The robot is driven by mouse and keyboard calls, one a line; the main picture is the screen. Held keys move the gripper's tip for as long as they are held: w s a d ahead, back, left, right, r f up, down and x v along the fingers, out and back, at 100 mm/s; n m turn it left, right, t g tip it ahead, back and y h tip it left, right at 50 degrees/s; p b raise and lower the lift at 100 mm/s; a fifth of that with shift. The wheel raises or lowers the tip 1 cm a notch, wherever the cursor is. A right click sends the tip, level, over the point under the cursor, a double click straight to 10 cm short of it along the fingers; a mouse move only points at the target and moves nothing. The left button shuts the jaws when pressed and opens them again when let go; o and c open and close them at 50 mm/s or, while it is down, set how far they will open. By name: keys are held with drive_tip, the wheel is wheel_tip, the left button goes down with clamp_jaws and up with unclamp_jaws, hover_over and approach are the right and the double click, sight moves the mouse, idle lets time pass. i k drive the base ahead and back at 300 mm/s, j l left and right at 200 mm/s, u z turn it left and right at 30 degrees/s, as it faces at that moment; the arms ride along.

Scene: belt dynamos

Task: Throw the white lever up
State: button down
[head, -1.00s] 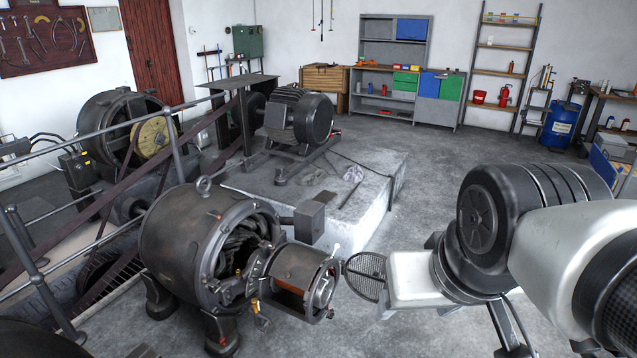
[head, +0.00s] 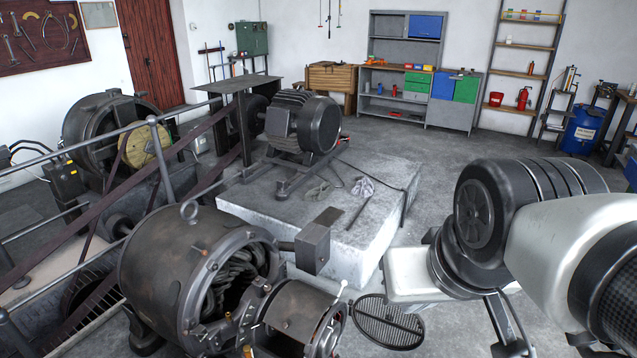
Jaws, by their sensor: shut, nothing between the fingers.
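In the head view a thin lever with a pale, whitish end (head: 342,289) stands up beside the open end of the near dynamo (head: 185,265). It looks tilted a little, its lower part is hard to make out, and I cannot be sure that it is the white lever. My arm (head: 530,215) is folded at the right of the picture, apart from the dynamo. I cannot make out my gripper's fingers in this view. Nothing of mine touches the lever.
An oval dark grille (head: 389,322) is just right of the dynamo's end. A grey box (head: 315,247) sticks out above it. Behind are a concrete plinth (head: 300,215) with a motor (head: 302,120), and railings on the left.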

sight(344, 283)
drive_tip(key=i, duration=0.55)
drive_tip(key=i+l, duration=0.15)
drive_tip(key=i, duration=0.4)
drive_tip(key=j+u, duration=0.05)
